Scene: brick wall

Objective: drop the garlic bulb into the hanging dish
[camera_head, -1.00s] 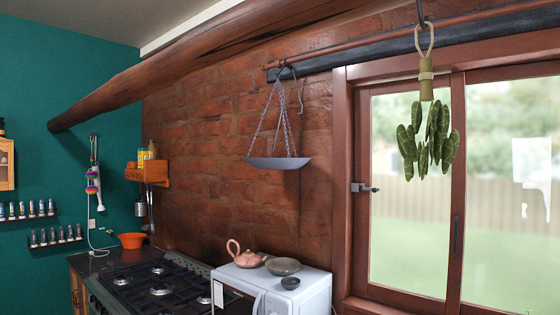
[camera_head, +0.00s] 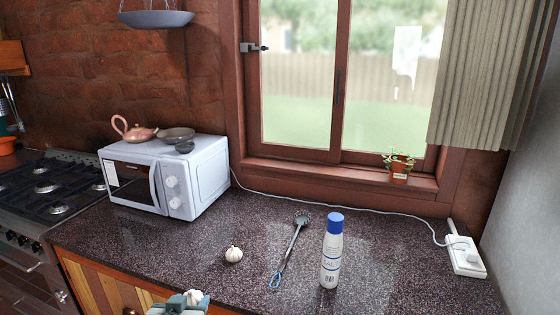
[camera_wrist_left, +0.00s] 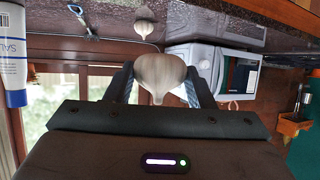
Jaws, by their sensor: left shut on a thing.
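My left gripper (camera_head: 188,299) shows at the bottom edge of the head view, shut on a white garlic bulb (camera_head: 195,296). In the left wrist view the held garlic bulb (camera_wrist_left: 158,72) sits between the two dark fingers. A second garlic bulb (camera_head: 233,254) lies on the speckled counter, apart from the gripper; it also shows in the left wrist view (camera_wrist_left: 144,22). The hanging dish (camera_head: 155,19) is a grey shallow pan on chains at the top left, above the microwave and cut by the top edge. My right gripper is out of view.
A white microwave (camera_head: 166,178) stands on the counter (camera_head: 210,228), with a teapot (camera_head: 140,134) and bowls (camera_head: 176,134) on top. A salt bottle (camera_head: 331,252) stands upright beside a blue-handled utensil (camera_head: 289,249). A potted plant (camera_head: 398,168) is on the sill.

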